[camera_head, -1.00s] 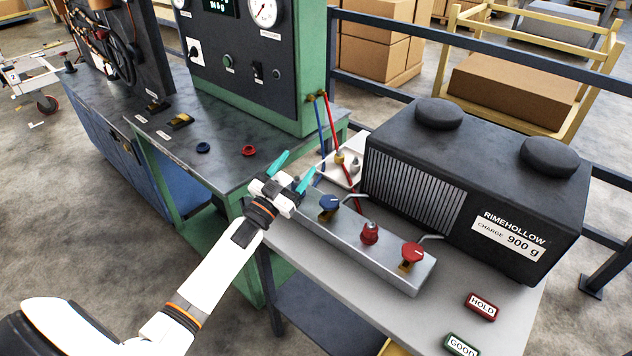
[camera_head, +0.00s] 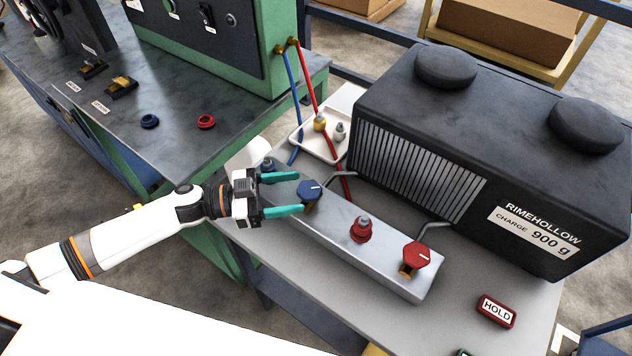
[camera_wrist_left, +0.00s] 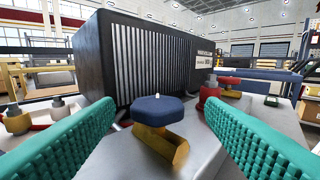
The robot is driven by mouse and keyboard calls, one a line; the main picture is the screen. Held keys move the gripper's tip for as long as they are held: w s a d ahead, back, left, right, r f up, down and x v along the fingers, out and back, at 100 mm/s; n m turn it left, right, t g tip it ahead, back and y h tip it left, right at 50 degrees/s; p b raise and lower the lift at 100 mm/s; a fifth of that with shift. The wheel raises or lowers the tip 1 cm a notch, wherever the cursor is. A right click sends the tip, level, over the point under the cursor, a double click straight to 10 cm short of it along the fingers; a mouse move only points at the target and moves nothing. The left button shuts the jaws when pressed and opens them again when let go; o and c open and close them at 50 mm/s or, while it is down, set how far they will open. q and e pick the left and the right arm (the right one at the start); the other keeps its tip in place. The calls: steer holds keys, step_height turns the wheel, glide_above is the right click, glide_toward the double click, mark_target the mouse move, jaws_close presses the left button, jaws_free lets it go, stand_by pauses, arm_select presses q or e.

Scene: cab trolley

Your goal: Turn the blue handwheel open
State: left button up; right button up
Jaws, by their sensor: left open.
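The blue handwheel (camera_head: 309,191) sits on a brass valve stem at the left part of the metal manifold block (camera_head: 337,228). My left gripper (camera_head: 299,194) has its teal fingers open, just left of the handwheel in the head view. In the left wrist view the blue handwheel (camera_wrist_left: 158,109) stands ahead, between the two teal fingers (camera_wrist_left: 152,135). Its brass body shows below it. I cannot tell any contact between the fingers and the wheel. My right gripper is not in view.
A red handwheel (camera_head: 417,255) and a red-capped fitting (camera_head: 361,229) stand further right on the block. The dark Rimehollow unit (camera_head: 470,150) stands behind. A white tray (camera_head: 313,146) with fittings and blue and red hoses lies behind the gripper. A HOLD block (camera_head: 496,311) lies at front right.

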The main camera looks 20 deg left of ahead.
mark_target(317, 187)
arm_select(q)
steer(key=x, duration=0.4)
steer(key=shift+w+d+p, duration=0.3)
steer(key=shift+w+d, duration=0.25)
steer(key=shift+d, duration=0.4)
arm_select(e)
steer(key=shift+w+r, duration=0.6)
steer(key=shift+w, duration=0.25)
arm_select(q)
steer(key=shift+c, duration=0.3)
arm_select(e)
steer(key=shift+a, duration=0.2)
arm_select(q)
steer(key=c, duration=0.9)
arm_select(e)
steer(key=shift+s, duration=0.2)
